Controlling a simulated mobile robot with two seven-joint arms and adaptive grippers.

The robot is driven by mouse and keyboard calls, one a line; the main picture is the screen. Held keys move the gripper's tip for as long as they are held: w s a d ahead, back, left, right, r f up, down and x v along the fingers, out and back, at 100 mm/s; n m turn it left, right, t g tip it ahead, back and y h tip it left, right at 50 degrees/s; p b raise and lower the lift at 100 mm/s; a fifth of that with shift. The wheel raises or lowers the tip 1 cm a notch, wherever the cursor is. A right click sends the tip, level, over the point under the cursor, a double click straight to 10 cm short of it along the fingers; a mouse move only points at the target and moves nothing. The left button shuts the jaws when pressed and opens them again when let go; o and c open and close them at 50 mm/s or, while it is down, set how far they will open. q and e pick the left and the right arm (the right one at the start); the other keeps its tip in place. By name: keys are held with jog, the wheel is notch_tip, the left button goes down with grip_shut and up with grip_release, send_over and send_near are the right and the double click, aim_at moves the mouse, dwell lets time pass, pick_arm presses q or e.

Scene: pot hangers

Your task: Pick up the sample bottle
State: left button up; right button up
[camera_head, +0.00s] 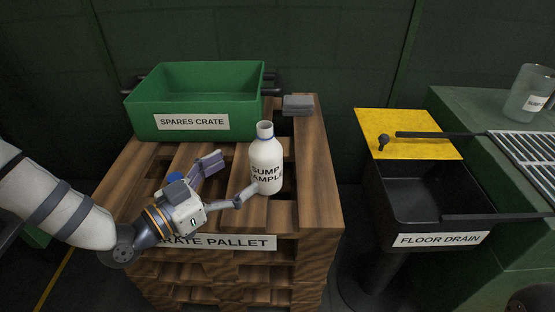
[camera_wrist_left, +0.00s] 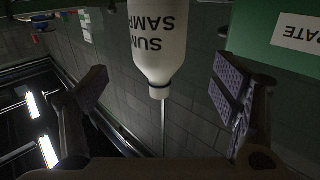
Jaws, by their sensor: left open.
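The sample bottle (camera_head: 266,165) is white with a blue ring at its neck and black lettering, "SUMP SAMPLE" in part. It stands upright on the wooden crate pallet (camera_head: 313,190). My left gripper (camera_head: 228,181) is open and empty, to the left of the bottle, with one finger reaching close to its lower side; I cannot tell whether they touch. In the left wrist view the bottle (camera_wrist_left: 160,45) appears upside down, ahead and between the two spread fingers. My right gripper is not in view.
A green spares crate (camera_head: 193,122) stands at the pallet's back left. Grey flat pieces (camera_head: 298,105) lie at its back right. A black floor drain basin (camera_head: 430,195) with a yellow plate (camera_head: 405,128) is on the right. A clear labelled container (camera_head: 528,95) stands on a green bench.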

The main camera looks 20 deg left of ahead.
aim_at(266, 154)
pick_arm(q)
jog(key=b+x, duration=0.1)
jog(key=x, duration=0.8)
jog(key=shift+w+d+r, duration=0.1)
jog(key=shift+w+d, duration=0.05)
jog(key=shift+d, duration=0.05)
jog(key=c, duration=1.5)
